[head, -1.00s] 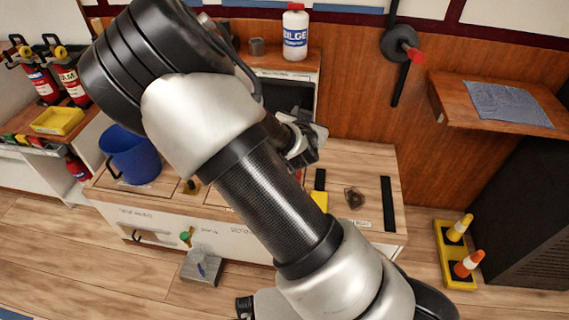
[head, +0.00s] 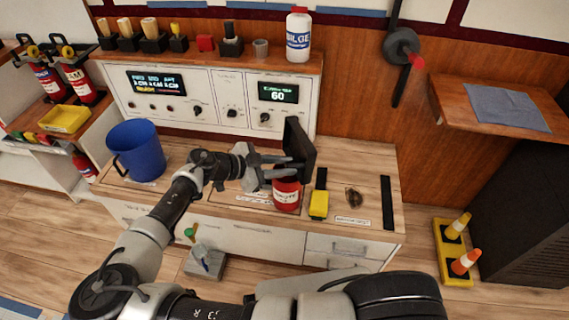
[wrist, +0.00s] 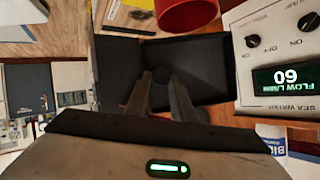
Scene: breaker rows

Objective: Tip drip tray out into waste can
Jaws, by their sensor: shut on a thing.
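The drip tray (head: 299,147) is black and shallow. My gripper (head: 284,168) is shut on it. In the head view the tray stands steeply tilted, almost on edge, above the red waste can (head: 287,195). The can stands upright on the counter, its label partly legible and its top partly hidden by the gripper and tray. In the wrist view my gripper's fingers (wrist: 162,80) meet the dark tray (wrist: 205,65), and the red can (wrist: 186,14) shows at the top edge. I cannot tell whether anything is in the tray.
A blue bucket (head: 136,152) stands left on the counter (head: 235,210). A yellow block (head: 318,205) and a small brown thing (head: 354,197) lie right of the can. The control panel (head: 215,105) rises behind. A bilge bottle (head: 299,35) stands on the ledge above.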

